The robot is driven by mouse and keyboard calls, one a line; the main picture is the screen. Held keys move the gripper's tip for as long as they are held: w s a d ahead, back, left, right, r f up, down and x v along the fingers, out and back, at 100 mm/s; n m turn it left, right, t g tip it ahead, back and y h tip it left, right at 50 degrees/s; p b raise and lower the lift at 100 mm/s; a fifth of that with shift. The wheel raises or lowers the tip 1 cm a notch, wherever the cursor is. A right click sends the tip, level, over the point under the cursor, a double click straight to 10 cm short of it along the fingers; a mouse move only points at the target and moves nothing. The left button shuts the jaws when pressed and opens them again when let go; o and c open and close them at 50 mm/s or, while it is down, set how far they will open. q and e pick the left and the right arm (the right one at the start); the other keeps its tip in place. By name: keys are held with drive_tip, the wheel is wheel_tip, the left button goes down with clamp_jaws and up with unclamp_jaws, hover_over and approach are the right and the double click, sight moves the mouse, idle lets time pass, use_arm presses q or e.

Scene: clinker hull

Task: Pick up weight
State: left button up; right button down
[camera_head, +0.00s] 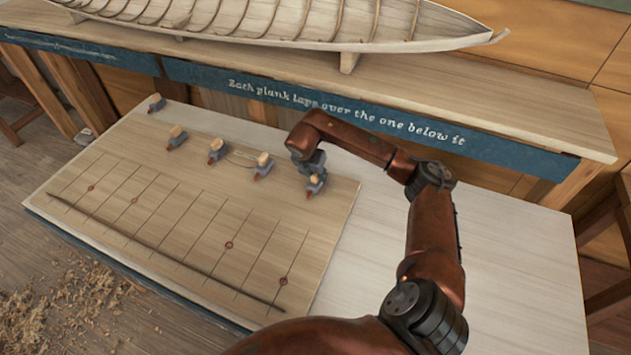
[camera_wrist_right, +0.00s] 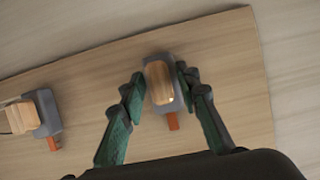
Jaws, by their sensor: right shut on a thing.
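Several small grey weights with pale wooden tops and orange-red tips stand along the far part of a marked wooden board (camera_head: 140,225). My right gripper (camera_wrist_right: 158,88) is shut on the rightmost weight (camera_head: 316,187), with one finger on each side of its wooden top. That weight also shows in the right wrist view (camera_wrist_right: 160,84). It is over the board's far right corner; I cannot tell whether it is lifted. A neighbouring weight (camera_head: 263,167) stands to its left and shows in the wrist view (camera_wrist_right: 38,115). My left gripper is not in view.
Other weights (camera_head: 216,150) stand farther left. A thin dark batten (camera_head: 160,250) lies across the board's ruled lines. Behind the table, a shelf with a lettered blue edge (camera_head: 350,112) bears a ribbed boat hull (camera_head: 290,22). The white table top (camera_head: 510,270) is clear at right.

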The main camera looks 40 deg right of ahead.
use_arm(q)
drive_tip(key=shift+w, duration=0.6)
use_arm(e)
drive_tip(key=shift+w+r, duration=0.1)
drive_tip(key=shift+r, duration=0.05)
drive_tip(key=shift+r, duration=0.8)
use_arm(q)
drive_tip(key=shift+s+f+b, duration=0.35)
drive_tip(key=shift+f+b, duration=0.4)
drive_tip(key=shift+b, duration=0.05)
use_arm(e)
drive_tip(key=s+a+r, duration=0.5)
drive_tip(key=a+r, duration=0.6)
drive_tip(key=a, duration=0.2)
drive_tip(key=shift+r, duration=0.15)
